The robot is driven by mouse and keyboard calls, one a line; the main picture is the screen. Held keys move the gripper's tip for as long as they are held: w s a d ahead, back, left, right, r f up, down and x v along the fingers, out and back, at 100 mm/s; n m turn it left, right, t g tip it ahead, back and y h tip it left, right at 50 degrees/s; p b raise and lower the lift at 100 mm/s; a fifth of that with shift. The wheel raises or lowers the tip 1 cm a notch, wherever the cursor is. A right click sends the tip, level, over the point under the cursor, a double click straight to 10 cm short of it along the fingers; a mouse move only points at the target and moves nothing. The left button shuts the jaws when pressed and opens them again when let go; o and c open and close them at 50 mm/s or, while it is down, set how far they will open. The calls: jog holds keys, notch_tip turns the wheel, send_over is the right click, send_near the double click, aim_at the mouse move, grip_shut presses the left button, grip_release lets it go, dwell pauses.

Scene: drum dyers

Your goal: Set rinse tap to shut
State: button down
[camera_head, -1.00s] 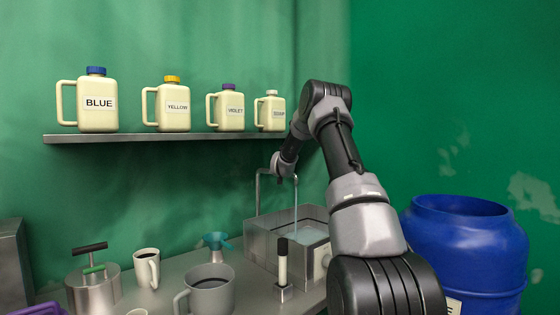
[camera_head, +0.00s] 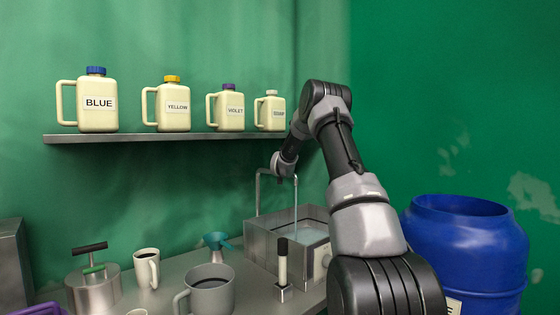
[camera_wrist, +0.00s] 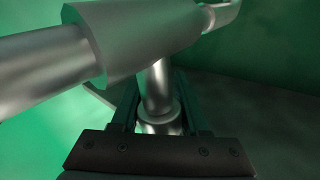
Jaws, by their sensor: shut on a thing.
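The rinse tap (camera_head: 258,192) is a grey metal pipe at the back left of the metal basin (camera_head: 262,240). A stream of water (camera_head: 296,198) falls from it into the basin. In the wrist view the tap (camera_wrist: 150,40) is a thick grey metal body, with a narrower stem and collar below it. My gripper (camera_wrist: 158,92) has its dark fingers on both sides of that stem and is shut on it. In the head view my arm's end is at the top of the tap, and the fingers are too small and covered to make out.
A shelf (camera_head: 200,137) with several labelled jugs hangs left of my arm. A blue drum (camera_head: 465,250) stands at right.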

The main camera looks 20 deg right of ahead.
jog(key=shift+m+h, duration=0.3)
dwell(0.7)
jog(key=shift+s+d+m+g+h, duration=0.15)
jog(key=shift+m+g+h, duration=0.65)
jog(key=shift+h, duration=0.4)
jog(key=shift+s+d+m+g+h, duration=0.4)
jog(key=shift+m+g+h, duration=0.9)
jog(key=shift+g, duration=0.25)
jog(key=shift+s+d+m+g+h, duration=0.45)
jog(key=shift+m+g+h, duration=0.85)
jog(key=shift+g, duration=0.2)
jog(key=shift+s+d+m+g+h, duration=0.4)
jog(key=shift+m+g+h, duration=0.9)
jog(key=shift+g, duration=0.25)
jog(key=shift+s, duration=0.1)
jog(key=c, duration=0.7)
grip_release()
jog(key=shift+o, duration=0.2)
